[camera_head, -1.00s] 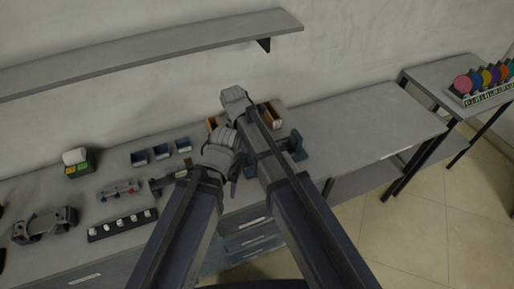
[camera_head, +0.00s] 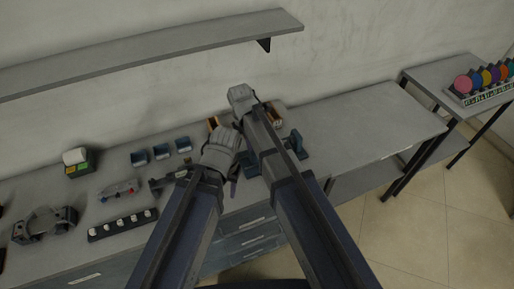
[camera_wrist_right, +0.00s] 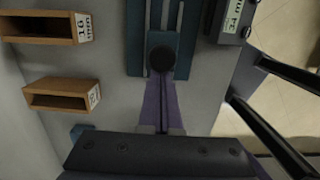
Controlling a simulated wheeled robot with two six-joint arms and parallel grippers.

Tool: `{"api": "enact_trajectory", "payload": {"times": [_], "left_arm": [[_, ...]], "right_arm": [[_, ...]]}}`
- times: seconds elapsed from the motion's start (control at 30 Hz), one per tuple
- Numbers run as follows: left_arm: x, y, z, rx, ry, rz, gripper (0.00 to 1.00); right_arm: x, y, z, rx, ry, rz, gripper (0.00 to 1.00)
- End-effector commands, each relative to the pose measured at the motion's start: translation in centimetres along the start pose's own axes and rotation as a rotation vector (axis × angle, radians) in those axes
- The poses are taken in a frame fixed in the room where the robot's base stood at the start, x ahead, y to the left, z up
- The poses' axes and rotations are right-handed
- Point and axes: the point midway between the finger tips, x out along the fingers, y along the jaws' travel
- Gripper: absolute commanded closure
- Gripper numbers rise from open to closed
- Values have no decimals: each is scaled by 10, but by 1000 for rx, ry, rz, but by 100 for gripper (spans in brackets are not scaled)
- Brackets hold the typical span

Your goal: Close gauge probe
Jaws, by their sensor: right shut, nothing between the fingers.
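The gauge is a teal stand with a slotted upright plate; its plate (camera_wrist_right: 180,45) shows in the right wrist view. A round black knob (camera_wrist_right: 161,58), which looks like the probe, sits at the lower end of the slot. My right gripper (camera_wrist_right: 162,82) has purple fingers shut together and empty, their tips at the knob's near edge; I cannot tell whether they touch it. In the head view teal parts of the gauge (camera_head: 295,146) show beside my right arm, which hides the rest.
Orange-brown bins (camera_wrist_right: 45,27) with size labels stand left of the gauge in the wrist view, with a grey labelled block (camera_wrist_right: 232,22) at right. Blue bins (camera_head: 161,152) and a black strip (camera_head: 123,224) lie left on the bench. The bench's right part is clear.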

Motion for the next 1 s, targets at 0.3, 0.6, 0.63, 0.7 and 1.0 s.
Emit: {"api": "enact_trajectory", "payload": {"times": [0.3, 0.6, 0.63, 0.7, 1.0], "left_arm": [[0, 0, 0, 0, 0, 0, 50], [0, 0, 0, 0, 0, 0, 50], [0, 0, 0, 0, 0, 0, 50], [0, 0, 0, 0, 0, 0, 50], [0, 0, 0, 0, 0, 0, 50]], "right_arm": [[1, 0, 9, 1, -1, 0, 100], [1, 0, 9, 0, -1, 0, 100], [1, 0, 9, 0, -1, 0, 100], [1, 0, 9, 0, -1, 0, 100], [1, 0, 10, 0, -1, 0, 100]]}}
